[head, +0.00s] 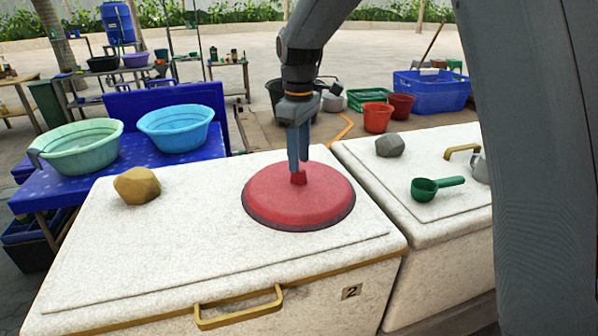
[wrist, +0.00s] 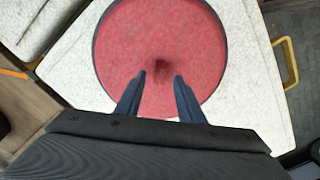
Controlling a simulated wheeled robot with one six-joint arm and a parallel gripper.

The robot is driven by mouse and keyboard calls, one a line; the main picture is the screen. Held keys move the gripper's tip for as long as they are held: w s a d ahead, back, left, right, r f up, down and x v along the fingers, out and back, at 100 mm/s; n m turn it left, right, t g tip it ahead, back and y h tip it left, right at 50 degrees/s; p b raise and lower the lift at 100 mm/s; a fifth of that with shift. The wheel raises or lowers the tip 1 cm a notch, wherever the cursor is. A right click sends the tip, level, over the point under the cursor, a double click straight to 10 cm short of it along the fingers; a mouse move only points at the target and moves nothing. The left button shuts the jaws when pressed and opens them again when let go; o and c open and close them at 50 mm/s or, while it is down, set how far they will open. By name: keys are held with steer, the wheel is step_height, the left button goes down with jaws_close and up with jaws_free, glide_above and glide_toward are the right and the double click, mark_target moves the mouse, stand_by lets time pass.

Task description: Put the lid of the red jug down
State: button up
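The round red lid (head: 278,205) lies flat on the white chest top marked 2, with its dark rim down and its small red knob (head: 299,179) up. It also fills the upper middle of the wrist view (wrist: 125,40). My gripper (head: 298,165) points straight down over the lid. In the wrist view my two fingertips (wrist: 161,77) are apart, with the knob (wrist: 162,68) between or just beyond them and a gap showing on each side. The gripper holds nothing. I cannot identify the red jug itself in either view.
A tan stone (head: 137,186) sits on the chest left of the lid. The chest's front left top is clear. A second white chest at right bears a grey stone (head: 390,145) and a green scoop (head: 424,190). Basins (head: 175,128) stand on a blue table at left.

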step_height(320, 180, up, 7)
steer(key=b, duration=0.1)
steer(key=shift+r+b, duration=0.2)
steer(key=shift+b, duration=0.15)
